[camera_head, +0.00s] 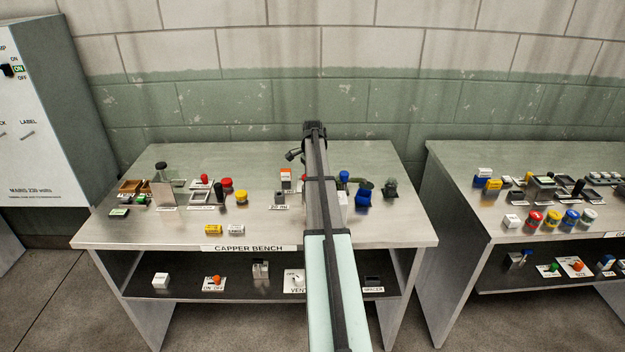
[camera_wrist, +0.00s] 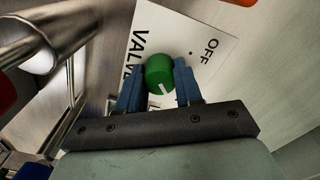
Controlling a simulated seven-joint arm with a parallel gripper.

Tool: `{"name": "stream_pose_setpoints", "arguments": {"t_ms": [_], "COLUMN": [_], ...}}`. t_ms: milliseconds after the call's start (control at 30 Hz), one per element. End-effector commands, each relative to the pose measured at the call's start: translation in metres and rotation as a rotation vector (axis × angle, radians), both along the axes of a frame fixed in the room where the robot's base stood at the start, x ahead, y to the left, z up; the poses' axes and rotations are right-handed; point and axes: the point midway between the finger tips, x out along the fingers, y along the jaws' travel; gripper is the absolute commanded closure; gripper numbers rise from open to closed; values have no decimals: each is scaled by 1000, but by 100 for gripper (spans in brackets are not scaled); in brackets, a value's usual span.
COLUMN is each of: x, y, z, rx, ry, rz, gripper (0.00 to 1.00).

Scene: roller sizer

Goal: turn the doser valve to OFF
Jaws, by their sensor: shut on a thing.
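In the wrist view a round green knob (camera_wrist: 158,72) sits on a white plate (camera_wrist: 179,28) lettered VALVE and OFF. A white line on the knob's near side points to the lower right of the picture, away from the OFF lettering, which lies to the upper right with a black dot beside it. My gripper (camera_wrist: 157,78) is shut on the knob, with one blue finger on each side. In the head view my arm covers the middle of the bench, and neither the green knob nor my fingertips can be made out.
Metal pipes (camera_wrist: 32,48) run close at the left of the wrist view. In the head view the capper bench (camera_head: 150,232) carries several jars, switches and blocks, with more controls on its lower shelf. Another crowded bench (camera_head: 462,212) stands right, and a mains cabinet (camera_head: 38,150) left.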

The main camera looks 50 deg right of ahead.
Motion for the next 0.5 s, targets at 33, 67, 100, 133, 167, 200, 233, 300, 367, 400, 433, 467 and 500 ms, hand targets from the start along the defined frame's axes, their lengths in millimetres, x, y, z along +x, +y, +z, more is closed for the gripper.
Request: {"name": "stream_pose_setpoints", "arguments": {"t_ms": [33, 67, 100, 133, 167, 200, 233, 300, 367, 400, 433, 467, 500], "x": [0, 0, 0, 0, 0, 0, 0, 0, 0, 0, 0, 0, 0], "y": [0, 0, 0, 0, 0, 0, 0, 0, 0, 0, 0, 0, 0], "z": [0, 0, 0, 0, 0, 0, 0, 0, 0, 0, 0, 0, 0], "rx": [0, 0, 0, 0, 0, 0, 0, 0, 0, 0, 0, 0, 0], "ry": [0, 0, 0, 0, 0, 0, 0, 0, 0, 0, 0, 0, 0], "rz": [0, 0, 0, 0, 0, 0, 0, 1, 5, 10, 15, 23, 34], "gripper": [78, 81, 85, 87, 90, 94, 96, 96, 96, 96, 96, 96, 96]}}
